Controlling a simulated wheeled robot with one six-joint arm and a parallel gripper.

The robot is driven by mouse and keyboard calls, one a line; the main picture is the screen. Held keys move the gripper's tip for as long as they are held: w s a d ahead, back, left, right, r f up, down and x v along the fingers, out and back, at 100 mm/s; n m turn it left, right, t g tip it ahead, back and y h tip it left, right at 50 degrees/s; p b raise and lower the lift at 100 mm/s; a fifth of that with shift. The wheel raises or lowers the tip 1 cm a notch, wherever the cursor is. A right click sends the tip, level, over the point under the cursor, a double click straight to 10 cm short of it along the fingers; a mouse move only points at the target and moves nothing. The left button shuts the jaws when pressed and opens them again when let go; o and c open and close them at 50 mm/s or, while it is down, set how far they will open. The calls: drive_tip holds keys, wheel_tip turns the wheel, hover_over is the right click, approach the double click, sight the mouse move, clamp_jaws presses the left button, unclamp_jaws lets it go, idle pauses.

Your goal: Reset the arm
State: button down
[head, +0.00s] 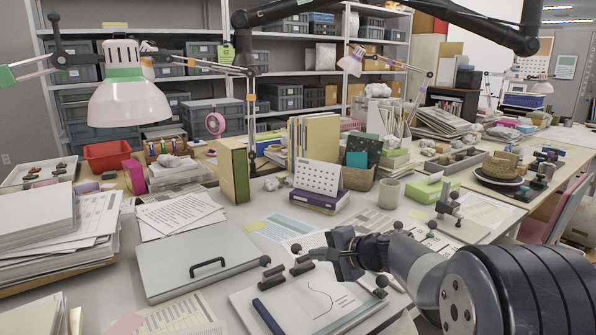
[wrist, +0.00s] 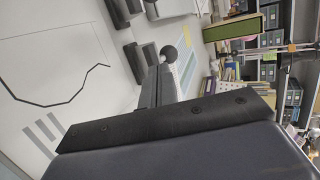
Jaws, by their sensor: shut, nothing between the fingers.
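My gripper (head: 338,252) hangs over the desk, above the back edge of a white drawing sheet (head: 335,312). In the wrist view its dark fingers (wrist: 160,88) are together with nothing between them. The sheet carries a black outline and grey bars, which also show in the wrist view (wrist: 40,60). No sherd shows in the gripper. My forearm covers the right front of the desk in the head view.
A white case with a black handle (head: 195,262) lies left of my gripper. Paper stacks (head: 45,235) fill the left. A white lamp (head: 130,95) stands behind. Books (head: 235,172), a calendar (head: 318,175) and a mug (head: 389,193) stand towards the back. Dark small stands (head: 302,266) sit near my gripper.

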drive_tip(key=shift+w+a+r+g+h+p, duration=0.35)
drive_tip(key=shift+w+r+g+p, duration=0.25)
drive_tip(key=shift+p, duration=2.15)
drive_tip(key=shift+w+a+r+g+h+p, duration=0.35)
drive_tip(key=shift+r+g+p, duration=0.3)
drive_tip(key=shift+p, duration=2.05)
drive_tip(key=shift+w+f+m+p, duration=0.1)
drive_tip(key=shift+m+p, duration=0.2)
drive_tip(key=shift+p, duration=0.1)
drive_tip(key=g+p, duration=0.1)
drive_tip(key=p, duration=0.1)
drive_tip(key=shift+w+a+r+h+p, duration=0.1)
drive_tip(key=shift+w+r+h+p, duration=0.1)
drive_tip(key=shift+h+p, duration=0.15)
drive_tip(key=h+p, duration=0.1)
drive_tip(key=p, duration=0.4)
drive_tip(key=r+g+p, duration=0.1)
drive_tip(key=p, duration=0.4)
drive_tip(key=shift+w+a+r+h, duration=0.2)
drive_tip(key=shift+w+a+h, duration=0.05)
drive_tip(key=shift+w+h, duration=0.1)
drive_tip(key=shift+r+g+p, duration=0.15)
drive_tip(key=shift+g+p, duration=0.1)
drive_tip(key=shift+p, duration=0.2)
wheel_tip(320, 180, up, 12)
drive_tip(key=w+d+r, duration=0.1)
drive_tip(key=w+d, duration=0.1)
wheel_tip(320, 180, down, 7)
drive_tip(key=s+a+p, duration=0.1)
